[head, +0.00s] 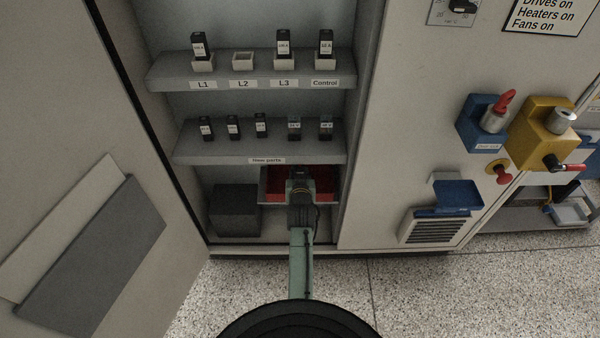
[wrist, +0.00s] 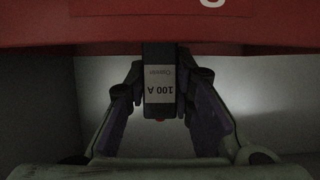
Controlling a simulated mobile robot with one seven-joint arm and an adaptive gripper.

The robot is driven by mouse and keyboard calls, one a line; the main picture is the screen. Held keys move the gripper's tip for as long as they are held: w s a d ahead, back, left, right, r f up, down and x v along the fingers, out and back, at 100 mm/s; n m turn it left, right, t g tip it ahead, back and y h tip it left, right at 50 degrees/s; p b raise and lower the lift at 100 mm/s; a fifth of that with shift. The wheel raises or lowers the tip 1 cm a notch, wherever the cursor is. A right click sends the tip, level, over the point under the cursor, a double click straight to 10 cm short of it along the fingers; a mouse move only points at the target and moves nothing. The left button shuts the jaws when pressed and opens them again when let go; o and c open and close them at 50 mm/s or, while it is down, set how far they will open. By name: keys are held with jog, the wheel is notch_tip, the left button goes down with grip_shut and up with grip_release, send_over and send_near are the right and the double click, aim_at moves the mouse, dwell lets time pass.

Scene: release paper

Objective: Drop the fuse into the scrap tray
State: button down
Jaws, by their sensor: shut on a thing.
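The fuse (wrist: 159,88) is a black block with a white label reading 100 A, upside down in the wrist view. My gripper (wrist: 160,105) is shut on it, with one finger on each side. In the head view my gripper (head: 299,176) is in the lower part of the cabinet, in front of or over the red scrap tray (head: 326,184); the height between them is hard to tell. The tray's middle is hidden behind my arm. A red surface (wrist: 100,30) with part of a white letter fills the top of the wrist view.
A dark box (head: 235,210) stands left of the tray. Above is the New parts shelf (head: 220,150) with several small fuses. The top shelf (head: 165,75) has labelled holders; the L2 holder (head: 243,61) is empty. The open cabinet door (head: 60,120) stands at left.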

jog(key=shift+f, duration=0.1)
jog(key=shift+f+b, duration=0.35)
jog(key=shift+f, duration=0.05)
jog(key=shift+f, duration=0.1)
jog(key=c, duration=1.4)
grip_release()
jog(key=shift+r, duration=0.25)
jog(key=v, duration=1.2)
jog(key=shift+r, duration=0.35)
